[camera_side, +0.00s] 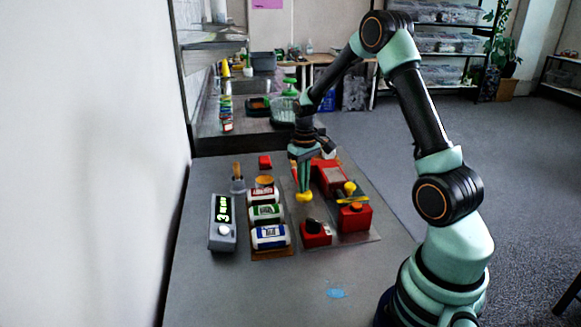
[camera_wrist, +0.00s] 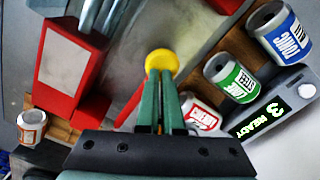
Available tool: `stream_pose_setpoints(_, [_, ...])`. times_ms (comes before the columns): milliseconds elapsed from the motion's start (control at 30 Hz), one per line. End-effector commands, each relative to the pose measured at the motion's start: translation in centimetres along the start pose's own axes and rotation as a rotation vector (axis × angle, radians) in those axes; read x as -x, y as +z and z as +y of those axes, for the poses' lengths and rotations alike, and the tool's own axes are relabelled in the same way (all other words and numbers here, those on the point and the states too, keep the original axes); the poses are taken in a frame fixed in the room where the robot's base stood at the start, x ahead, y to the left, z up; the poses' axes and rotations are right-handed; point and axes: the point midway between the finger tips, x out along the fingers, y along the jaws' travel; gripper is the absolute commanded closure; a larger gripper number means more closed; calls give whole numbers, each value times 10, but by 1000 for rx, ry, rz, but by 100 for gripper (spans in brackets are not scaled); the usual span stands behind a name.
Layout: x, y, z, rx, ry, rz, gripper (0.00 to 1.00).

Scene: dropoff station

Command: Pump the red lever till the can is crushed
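The red lever (camera_wrist: 131,107) ends in a round yellow knob (camera_wrist: 161,62); the knob (camera_side: 304,197) also shows in the side view, low over the plate. My gripper (camera_wrist: 160,75) has its two green fingers close together with their tips at the knob, and looks shut on it. In the side view, my gripper (camera_side: 303,184) points down at the knob. The fingers hide part of the lever. Red crusher blocks (camera_side: 332,179) stand beside it on the metal plate. A can with an orange-red label (camera_wrist: 32,126) is at the lower left of the wrist view, uncrushed; whether it sits in the crusher is unclear.
A rack holds a red-labelled can (camera_side: 263,194), a green-labelled can (camera_side: 266,213) and a blue-labelled can (camera_side: 270,236). A grey display box (camera_side: 223,223) reads "3 READY". The table's front is mostly clear.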

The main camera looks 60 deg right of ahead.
Motion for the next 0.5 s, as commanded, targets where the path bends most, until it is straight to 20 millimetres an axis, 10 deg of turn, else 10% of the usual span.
stream_pose_setpoints(200, [-18, -2, 1, 0, 1, 5, 100])
stream_pose_setpoints(500, [6, -6, 2, 1, 3, 12, 100])
